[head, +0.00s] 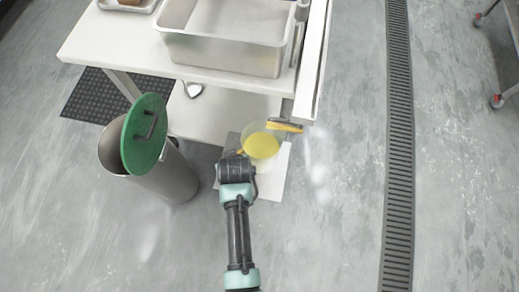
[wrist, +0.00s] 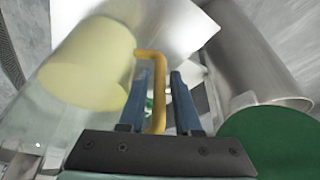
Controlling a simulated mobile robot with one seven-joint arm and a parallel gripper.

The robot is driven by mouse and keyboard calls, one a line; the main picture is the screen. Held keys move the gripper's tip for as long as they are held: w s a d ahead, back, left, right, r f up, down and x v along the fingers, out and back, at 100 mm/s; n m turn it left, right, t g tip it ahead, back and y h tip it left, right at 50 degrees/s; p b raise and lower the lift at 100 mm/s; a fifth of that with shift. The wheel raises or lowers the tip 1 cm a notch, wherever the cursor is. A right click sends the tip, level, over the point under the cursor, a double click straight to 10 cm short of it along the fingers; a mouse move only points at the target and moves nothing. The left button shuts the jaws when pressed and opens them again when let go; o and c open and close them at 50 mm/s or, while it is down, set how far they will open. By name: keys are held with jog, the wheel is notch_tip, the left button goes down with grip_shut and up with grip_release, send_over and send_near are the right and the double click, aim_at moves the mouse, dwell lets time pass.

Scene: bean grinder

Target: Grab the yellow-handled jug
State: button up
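In the wrist view the jug (wrist: 90,66) fills the upper left, clear-walled with pale yellow inside. Its yellow handle (wrist: 156,95) stands between the two blue fingers of my gripper (wrist: 162,92).
A grey metal bin (head: 172,180) with a tilted green lid (head: 144,134) stands left of my gripper; the lid is also at lower right in the wrist view (wrist: 270,145). A yellow-edged item (head: 285,126) is just behind the jug. A steel basin (head: 225,52) sits on the table above.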

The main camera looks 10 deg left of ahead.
jog(key=shift+c, duration=0.3)
grip_shut()
dwell(1.1)
